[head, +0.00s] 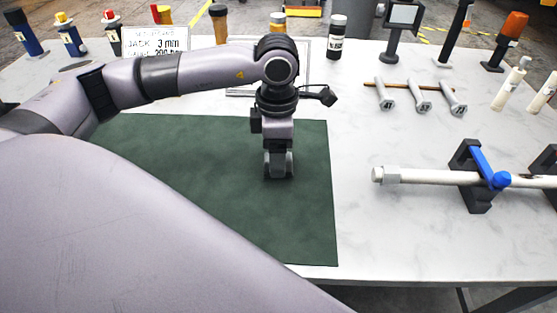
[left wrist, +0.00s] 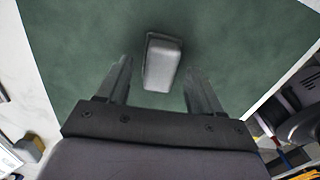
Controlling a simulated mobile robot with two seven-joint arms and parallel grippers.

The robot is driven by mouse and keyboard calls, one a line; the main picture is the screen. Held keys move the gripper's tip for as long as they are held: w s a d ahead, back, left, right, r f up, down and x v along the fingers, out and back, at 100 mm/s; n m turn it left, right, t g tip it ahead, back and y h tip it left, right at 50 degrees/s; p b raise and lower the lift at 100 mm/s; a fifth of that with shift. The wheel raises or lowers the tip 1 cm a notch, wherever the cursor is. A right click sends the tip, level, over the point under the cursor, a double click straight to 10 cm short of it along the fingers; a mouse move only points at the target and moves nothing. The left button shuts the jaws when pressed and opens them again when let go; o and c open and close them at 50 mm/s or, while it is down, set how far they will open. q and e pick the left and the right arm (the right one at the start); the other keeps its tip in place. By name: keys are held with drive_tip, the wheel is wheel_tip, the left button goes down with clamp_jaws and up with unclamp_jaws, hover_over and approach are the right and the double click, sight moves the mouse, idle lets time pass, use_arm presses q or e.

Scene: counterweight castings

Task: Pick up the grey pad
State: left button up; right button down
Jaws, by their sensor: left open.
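The grey pad (left wrist: 162,62) is a small light-grey block with rounded edges and a darker end. In the left wrist view it lies on the dark green mat (left wrist: 85,40), in line with the gap between my left gripper's fingertips. My left gripper (left wrist: 158,78) is open, with one finger on each side of that gap and no visible contact with the pad. In the head view my left gripper (head: 278,168) points straight down over the mat (head: 200,160) and mostly hides the pad there. My right gripper is not in view.
A white pipe (head: 420,177) lies in black stands (head: 470,177) with a blue clamp at the right. Several numbered grey pins (head: 420,97) lie behind it. Bottles (head: 338,38) and a sign (head: 160,42) stand along the back. The mat around the gripper is clear.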

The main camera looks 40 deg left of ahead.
use_arm(q)
drive_tip(key=shift+f, duration=0.75)
drive_tip(key=c, duration=1)
wheel_tip(320, 180, up, 20)
drive_tip(key=p, duration=0.1)
drive_tip(key=shift+o, duration=0.7)
drive_tip(key=shift+w, duration=0.1)
